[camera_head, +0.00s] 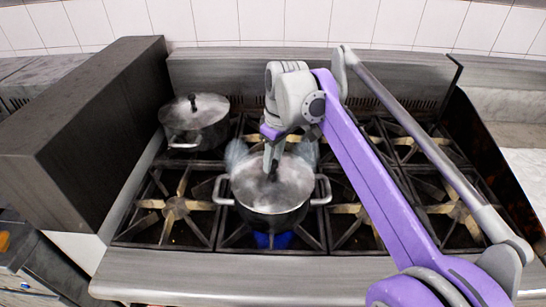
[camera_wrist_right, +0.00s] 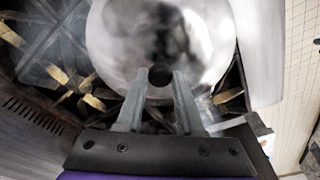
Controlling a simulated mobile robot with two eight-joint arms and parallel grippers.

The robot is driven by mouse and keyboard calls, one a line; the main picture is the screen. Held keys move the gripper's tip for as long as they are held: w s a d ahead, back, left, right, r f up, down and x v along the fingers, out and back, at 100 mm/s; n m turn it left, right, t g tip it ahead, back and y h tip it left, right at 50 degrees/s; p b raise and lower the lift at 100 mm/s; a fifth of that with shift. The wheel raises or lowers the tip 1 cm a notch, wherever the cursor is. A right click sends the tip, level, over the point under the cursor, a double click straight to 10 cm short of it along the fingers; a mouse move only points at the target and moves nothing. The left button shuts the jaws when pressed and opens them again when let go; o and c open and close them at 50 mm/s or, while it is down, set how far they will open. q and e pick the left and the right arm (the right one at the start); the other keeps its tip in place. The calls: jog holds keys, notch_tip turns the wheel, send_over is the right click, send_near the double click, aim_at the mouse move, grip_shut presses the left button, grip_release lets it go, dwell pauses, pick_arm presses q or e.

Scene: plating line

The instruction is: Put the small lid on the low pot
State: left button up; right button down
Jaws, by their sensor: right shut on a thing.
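The small lid (camera_head: 283,186), round and grey metal with a dark knob, lies over the mouth of the low pot (camera_head: 272,219), a grey pot with two side handles on the front middle burner. My right gripper (camera_head: 271,168) reaches down from above and is shut on the lid's knob. In the right wrist view the fingers of the gripper (camera_wrist_right: 159,85) are on either side of the dark knob, with the lid (camera_wrist_right: 115,40) beyond. I cannot tell whether the lid fully rests on the rim. My left gripper is not in view.
Another lidded pot (camera_head: 196,135) stands at the back left of the stove. A blue flame (camera_head: 272,240) burns under the low pot and steam rises beside it. A dark block (camera_head: 85,130) walls the left side. Burners right of the low pot are empty.

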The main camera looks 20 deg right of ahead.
jog(key=shift+f, duration=0.35)
dwell(0.7)
dwell(0.3)
grip_release()
dwell(0.4)
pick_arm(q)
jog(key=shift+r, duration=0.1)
pick_arm(e)
jog(key=shift+r, duration=0.15)
jog(key=shift+r+p, duration=1.6)
jog(key=shift+r, duration=0.7)
jog(key=shift+r+p, duration=0.95)
jog(key=shift+r, duration=0.65)
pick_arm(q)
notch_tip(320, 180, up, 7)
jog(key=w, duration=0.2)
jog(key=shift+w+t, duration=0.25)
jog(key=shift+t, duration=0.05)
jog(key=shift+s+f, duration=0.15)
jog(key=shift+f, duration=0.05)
pick_arm(e)
jog(key=shift+f, duration=0.1)
